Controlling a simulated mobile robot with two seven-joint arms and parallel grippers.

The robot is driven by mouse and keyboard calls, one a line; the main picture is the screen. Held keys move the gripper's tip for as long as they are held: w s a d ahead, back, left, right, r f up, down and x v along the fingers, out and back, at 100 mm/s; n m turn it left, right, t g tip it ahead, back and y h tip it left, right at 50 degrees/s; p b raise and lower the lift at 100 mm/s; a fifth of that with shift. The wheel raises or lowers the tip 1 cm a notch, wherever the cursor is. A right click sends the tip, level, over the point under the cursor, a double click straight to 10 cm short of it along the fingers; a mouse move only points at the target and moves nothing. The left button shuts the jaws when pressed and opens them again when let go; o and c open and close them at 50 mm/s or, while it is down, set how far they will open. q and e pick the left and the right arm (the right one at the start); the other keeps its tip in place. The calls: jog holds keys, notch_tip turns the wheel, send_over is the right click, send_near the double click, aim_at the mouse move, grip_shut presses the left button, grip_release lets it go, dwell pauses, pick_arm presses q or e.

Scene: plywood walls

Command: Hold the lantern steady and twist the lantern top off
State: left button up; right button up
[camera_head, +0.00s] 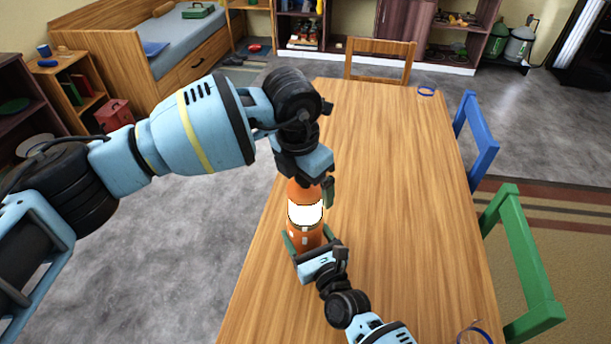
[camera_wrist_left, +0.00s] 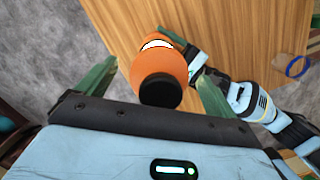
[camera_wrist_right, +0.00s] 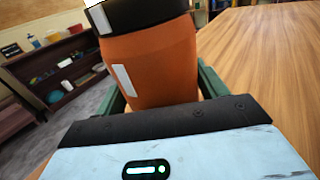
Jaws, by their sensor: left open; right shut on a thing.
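The orange lantern (camera_head: 304,234) stands upright near the left edge of the wooden table, with a glowing white band in its middle. Its orange top (camera_head: 303,193) has a black cap, seen in the left wrist view (camera_wrist_left: 160,91). My right gripper (camera_head: 306,246) is shut on the lantern's lower body, which fills the right wrist view (camera_wrist_right: 150,68). My left gripper (camera_head: 312,185) is above the lantern, pointing down. Its green fingers are spread on both sides of the top, with gaps visible in the left wrist view (camera_wrist_left: 155,88).
The wooden table (camera_head: 390,180) is mostly clear to the right. A blue ring (camera_head: 426,91) lies at its far end and another (camera_head: 474,333) near the front right. A blue chair (camera_head: 476,135), a green chair (camera_head: 520,260) and a wooden chair (camera_head: 380,58) surround it.

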pick_arm(q)
jog(key=shift+c, duration=0.3)
jog(key=c, duration=1)
jog(key=shift+m, duration=1.4)
jog(key=shift+c, duration=0.2)
jog(key=shift+r+m+g, duration=0.1)
jog(key=shift+m+g, duration=0.3)
jog(key=shift+m, duration=1)
jog(key=shift+m, duration=1.4)
